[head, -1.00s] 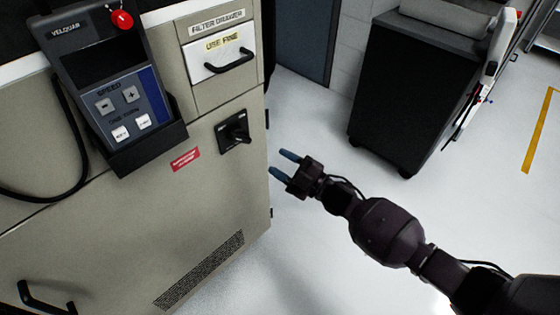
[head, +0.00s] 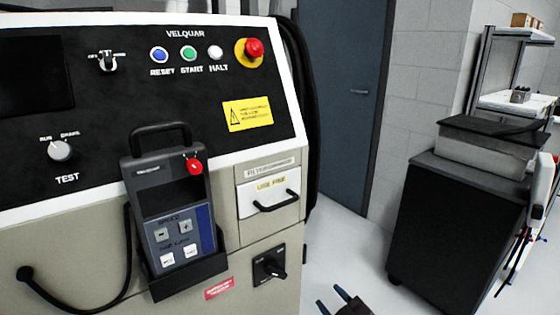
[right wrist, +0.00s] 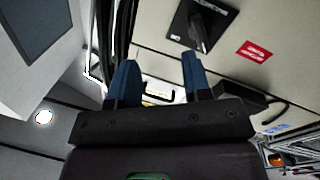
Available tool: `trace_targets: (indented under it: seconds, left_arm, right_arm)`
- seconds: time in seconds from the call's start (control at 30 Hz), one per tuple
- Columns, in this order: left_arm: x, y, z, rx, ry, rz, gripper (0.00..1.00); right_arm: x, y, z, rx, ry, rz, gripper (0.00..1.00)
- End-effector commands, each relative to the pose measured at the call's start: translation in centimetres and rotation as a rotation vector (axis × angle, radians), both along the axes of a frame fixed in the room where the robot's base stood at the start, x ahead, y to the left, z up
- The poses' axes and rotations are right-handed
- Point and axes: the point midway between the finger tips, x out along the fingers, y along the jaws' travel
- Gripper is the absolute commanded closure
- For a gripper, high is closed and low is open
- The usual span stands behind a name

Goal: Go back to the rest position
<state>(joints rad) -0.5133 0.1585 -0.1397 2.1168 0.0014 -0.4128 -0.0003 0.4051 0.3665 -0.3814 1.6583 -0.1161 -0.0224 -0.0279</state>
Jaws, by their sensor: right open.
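My right gripper (head: 336,303) shows at the bottom edge of the head view, with only its blue fingertips and part of its body in the picture. It is open and empty, in front of the floor to the right of the beige machine (head: 255,225). In the right wrist view its two blue fingers (right wrist: 157,82) stand apart with nothing between them. The black rotary switch (head: 270,266) on the machine's front is to the left of the gripper and apart from it; the wrist view shows it too (right wrist: 199,25). My left gripper is out of view.
A pendant (head: 172,215) sits in a holder on the machine, its cable looping left. The control panel (head: 120,100) has buttons and a red emergency stop (head: 252,50). A dark cabinet (head: 445,225) stands at right. Floor (head: 350,255) between is clear.

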Motion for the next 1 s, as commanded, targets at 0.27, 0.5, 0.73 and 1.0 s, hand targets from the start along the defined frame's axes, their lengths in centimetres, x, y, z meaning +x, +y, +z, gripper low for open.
trace_targets:
  seconds: [0.27, 0.5, 0.73, 1.0]
  left_arm:
    - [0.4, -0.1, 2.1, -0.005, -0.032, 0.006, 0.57]
    - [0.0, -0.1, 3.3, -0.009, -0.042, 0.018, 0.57]
    - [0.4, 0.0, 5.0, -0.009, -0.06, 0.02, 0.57]
    - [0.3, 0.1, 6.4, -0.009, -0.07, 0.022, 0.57]
  right_arm:
    - [-7.4, -4.6, -0.6, 0.105, 0.236, -0.188, 0.55]
    - [-15.0, -8.7, -1.8, 0.178, 0.412, -0.335, 0.55]
    - [-22.9, -12.3, -2.7, 0.228, 0.531, -0.462, 0.55]
    - [-31.3, -14.9, -5.0, 0.238, 0.656, -0.575, 0.55]
